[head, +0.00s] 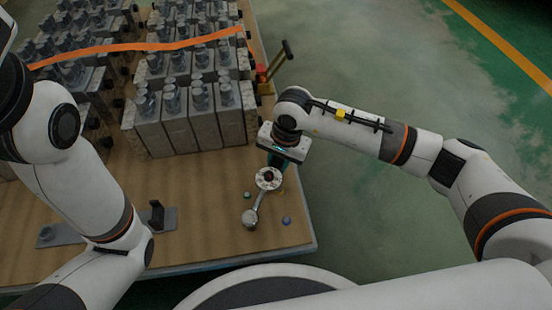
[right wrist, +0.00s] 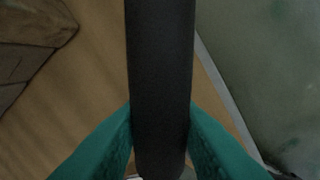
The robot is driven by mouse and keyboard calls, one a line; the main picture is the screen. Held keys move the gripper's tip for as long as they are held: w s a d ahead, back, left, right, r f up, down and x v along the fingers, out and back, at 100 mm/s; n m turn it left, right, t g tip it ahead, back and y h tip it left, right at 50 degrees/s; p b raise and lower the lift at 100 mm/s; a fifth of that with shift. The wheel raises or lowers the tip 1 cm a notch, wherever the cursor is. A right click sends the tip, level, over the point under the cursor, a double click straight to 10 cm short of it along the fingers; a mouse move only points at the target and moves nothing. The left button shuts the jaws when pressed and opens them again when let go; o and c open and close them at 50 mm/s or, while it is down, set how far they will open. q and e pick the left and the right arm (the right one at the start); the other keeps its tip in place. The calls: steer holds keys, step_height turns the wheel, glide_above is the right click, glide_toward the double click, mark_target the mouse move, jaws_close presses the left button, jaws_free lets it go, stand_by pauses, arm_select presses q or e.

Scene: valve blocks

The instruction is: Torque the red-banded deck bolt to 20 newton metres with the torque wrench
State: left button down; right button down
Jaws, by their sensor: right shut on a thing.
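The torque wrench (head: 258,203) has a round dial with a dark red centre and a silver shaft ending in a round head (head: 250,218) low over the deck. My right gripper (head: 277,161) is behind the dial. In the right wrist view its teal fingers (right wrist: 160,135) are shut on the wrench's black handle (right wrist: 160,70). A green-marked bolt (head: 247,195) and a blue-marked bolt (head: 286,221) show on the deck near the head. No red-banded bolt shows; what lies under the wrench head is hidden. My left arm is at the left; its gripper is out of view.
Rows of grey valve blocks (head: 190,125) stand on the wooden deck (head: 200,240), with an orange strap (head: 150,47) across them. A grey bracket (head: 157,218) with a black upright stands left of the wrench. The deck's right edge is close; green floor lies beyond.

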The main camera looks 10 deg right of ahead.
steer(key=shift+s+d+m+p, duration=0.45)
steer(key=shift+s+d+m, duration=0.1)
steer(key=shift+d+m, duration=0.25)
steer(key=shift+s+r, duration=0.1)
steer(key=shift+s+d+m+p, duration=0.6)
steer(key=shift+s+d+m, duration=0.15)
steer(key=shift+d+m, duration=0.1)
steer(key=shift+s+d, duration=0.1)
steer(key=shift+s, duration=0.05)
steer(key=shift+s+d+m+t+h+p, duration=0.3)
steer(key=shift+s+d+m+p, duration=0.35)
steer(key=shift+s+m, duration=0.2)
steer(key=shift+s+d, duration=0.1)
